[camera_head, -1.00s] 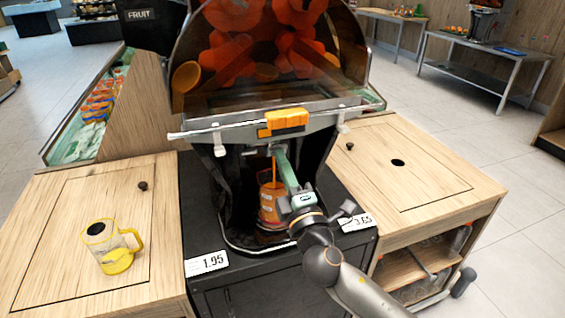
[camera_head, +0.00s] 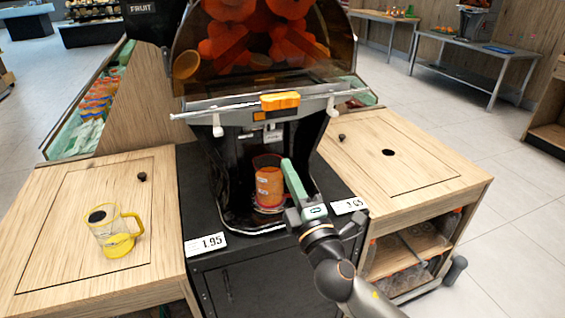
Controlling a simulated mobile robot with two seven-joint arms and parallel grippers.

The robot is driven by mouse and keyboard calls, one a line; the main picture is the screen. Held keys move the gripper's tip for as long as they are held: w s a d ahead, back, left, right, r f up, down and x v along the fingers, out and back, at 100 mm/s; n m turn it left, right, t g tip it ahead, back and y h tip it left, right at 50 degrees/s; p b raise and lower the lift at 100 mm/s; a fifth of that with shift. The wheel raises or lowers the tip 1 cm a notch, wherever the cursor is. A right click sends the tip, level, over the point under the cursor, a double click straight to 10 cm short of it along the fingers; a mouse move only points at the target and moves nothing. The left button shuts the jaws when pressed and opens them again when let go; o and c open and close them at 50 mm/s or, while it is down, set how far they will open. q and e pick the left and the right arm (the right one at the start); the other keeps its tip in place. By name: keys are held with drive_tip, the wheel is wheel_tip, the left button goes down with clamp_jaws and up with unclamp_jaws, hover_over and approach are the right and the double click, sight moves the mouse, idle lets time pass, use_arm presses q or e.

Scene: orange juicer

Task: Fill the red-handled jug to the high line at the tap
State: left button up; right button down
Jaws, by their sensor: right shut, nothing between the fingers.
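An orange-filled jug (camera_head: 268,188) stands upright under the tap (camera_head: 262,136) of the juicer (camera_head: 325,128). Its handle and fill lines cannot be made out. No juice stream shows between the tap and the jug. My right gripper (camera_head: 290,172) is shut and empty, in front of the machine, just right of the jug in the picture. It partly covers the jug's right side. Whether it touches the jug cannot be told. My left gripper is out of view.
A yellow-handled jug (camera_head: 112,232) stands on the left wooden counter (camera_head: 60,200). The right wooden counter (camera_head: 425,165) is clear apart from a knob and a hole. Price tags (camera_head: 206,243) sit along the black stand's front edge. Oranges (camera_head: 230,45) fill the hood above.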

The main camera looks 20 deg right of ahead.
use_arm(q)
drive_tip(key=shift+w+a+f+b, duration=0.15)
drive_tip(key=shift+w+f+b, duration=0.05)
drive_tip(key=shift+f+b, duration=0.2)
use_arm(e)
drive_tip(key=v, duration=0.6)
drive_tip(key=shift+s, duration=0.15)
drive_tip(key=s+f+m+g, duration=0.2)
drive_tip(key=f+m+g, duration=0.15)
drive_tip(key=f, duration=0.55)
drive_tip(key=s+f+m+g, duration=0.2)
drive_tip(key=f+m+g, duration=0.15)
drive_tip(key=f, duration=0.65)
drive_tip(key=s+a+f+m+g+y, duration=0.25)
drive_tip(key=s+f+m+g, duration=0.5)
drive_tip(key=s+f, duration=0.7)
use_arm(q)
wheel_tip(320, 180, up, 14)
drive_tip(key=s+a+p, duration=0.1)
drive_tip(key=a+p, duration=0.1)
drive_tip(key=p, duration=1.6)
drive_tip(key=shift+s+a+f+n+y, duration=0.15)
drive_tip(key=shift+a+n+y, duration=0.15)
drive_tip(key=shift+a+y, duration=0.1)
use_arm(e)
wheel_tip(320, 180, up, 14)
drive_tip(key=d+m+t, duration=0.2)
drive_tip(key=shift+h, duration=0.45)
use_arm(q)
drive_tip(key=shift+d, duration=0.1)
